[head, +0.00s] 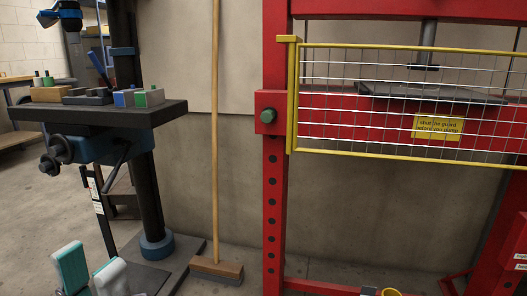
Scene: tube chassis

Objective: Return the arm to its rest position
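My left gripper (90,267) shows at the bottom left edge of the head view. Its two teal and pale grey fingers point up and stand apart, with nothing between them. It is in front of the base of the drill press, and the rest of its arm is out of the picture. My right gripper is not in view.
A drill press table (150,108) holding several small blocks stands at the left. A broom (215,150) leans against the wall. A red press frame (274,190) with a yellow mesh guard (400,152) stands at the right. Some floor is clear at the far left.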

